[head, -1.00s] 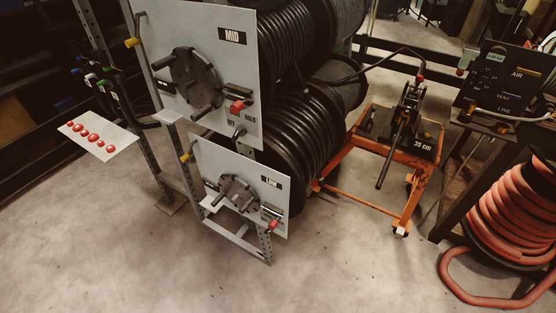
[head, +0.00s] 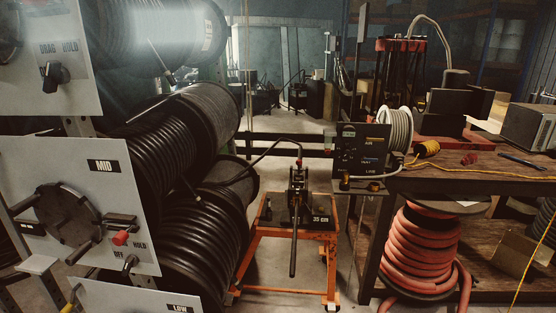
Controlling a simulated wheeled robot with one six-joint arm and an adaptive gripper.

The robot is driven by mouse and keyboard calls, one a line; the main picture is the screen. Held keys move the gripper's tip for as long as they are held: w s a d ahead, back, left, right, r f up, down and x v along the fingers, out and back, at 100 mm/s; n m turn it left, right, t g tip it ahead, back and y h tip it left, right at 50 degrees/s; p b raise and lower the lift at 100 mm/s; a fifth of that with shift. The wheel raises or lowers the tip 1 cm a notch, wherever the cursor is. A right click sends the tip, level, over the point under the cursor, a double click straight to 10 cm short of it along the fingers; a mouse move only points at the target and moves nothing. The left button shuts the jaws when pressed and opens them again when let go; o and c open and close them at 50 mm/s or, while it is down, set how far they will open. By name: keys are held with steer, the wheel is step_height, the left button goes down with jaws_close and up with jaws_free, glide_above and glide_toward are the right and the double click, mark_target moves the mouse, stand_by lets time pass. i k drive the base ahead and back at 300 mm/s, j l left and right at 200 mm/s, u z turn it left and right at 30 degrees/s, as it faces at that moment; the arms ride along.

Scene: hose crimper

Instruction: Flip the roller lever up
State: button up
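No part is labelled as the roller lever, and I cannot tell for sure which one it is. A black device (head: 298,190) with a long dark handle (head: 293,240) stands on an orange cart (head: 283,235) marked "35 cm" in the middle. The handle hangs down at the device's front. On the reel rack's MID panel (head: 128,190) at the left are a dark handwheel (head: 68,215), a red-tipped lever (head: 121,238) and a small knob lever (head: 130,262). My gripper is not in view.
Black hose reels (head: 170,135) fill the left side. A dark AIR panel (head: 361,150) stands right of the cart. A wooden bench (head: 480,183) with a red-topped press (head: 401,45) is at the right, with a red hose coil (head: 420,245) below. Some floor shows around the cart.

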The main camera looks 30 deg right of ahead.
mark_target(299, 162)
steer(key=i+l, duration=1.2)
steer(key=i+l+z, duration=0.05)
